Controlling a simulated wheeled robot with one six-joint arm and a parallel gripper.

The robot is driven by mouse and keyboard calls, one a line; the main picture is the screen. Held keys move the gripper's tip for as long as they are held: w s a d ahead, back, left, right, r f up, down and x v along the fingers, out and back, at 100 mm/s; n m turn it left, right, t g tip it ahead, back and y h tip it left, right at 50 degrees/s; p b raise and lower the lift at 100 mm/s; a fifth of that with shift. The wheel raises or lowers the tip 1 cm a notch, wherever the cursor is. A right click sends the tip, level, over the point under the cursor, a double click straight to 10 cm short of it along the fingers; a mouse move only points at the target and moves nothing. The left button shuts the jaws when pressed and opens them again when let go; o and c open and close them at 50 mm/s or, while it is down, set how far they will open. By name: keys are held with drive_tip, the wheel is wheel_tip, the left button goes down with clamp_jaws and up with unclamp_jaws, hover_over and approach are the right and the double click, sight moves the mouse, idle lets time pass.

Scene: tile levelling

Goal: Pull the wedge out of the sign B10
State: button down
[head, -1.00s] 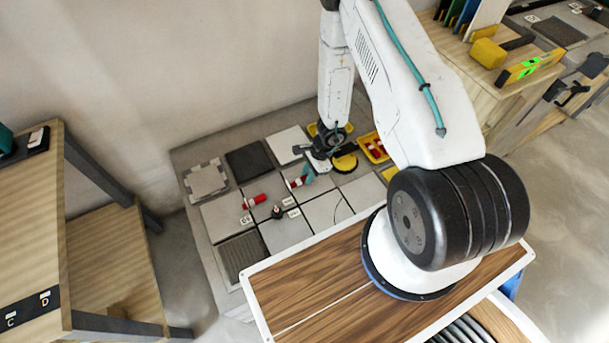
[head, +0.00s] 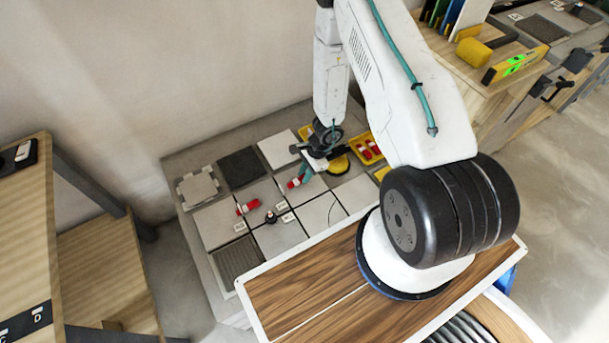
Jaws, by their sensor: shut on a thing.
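Red wedge-like pieces with white parts lie on the tile floor. One red piece (head: 295,183) is just below my gripper (head: 306,173), at the tile joints near the middle. Another red piece (head: 248,207) lies further left. My gripper points down with teal fingers, shut on the nearer red piece as far as the small view shows. Small white signs (head: 288,217) stand on the tiles; their print is too small to read, so I cannot tell which is B10. The wrist partly hides the tiles behind it.
A dark knob (head: 270,216) stands between the red pieces. Yellow trays (head: 372,155) with red pieces lie right of my gripper. A wooden shelf (head: 90,260) is at left, a bench with a yellow level (head: 515,64) at right. The wall is close behind.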

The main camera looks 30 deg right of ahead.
drive_tip(key=shift+r, duration=2.45)
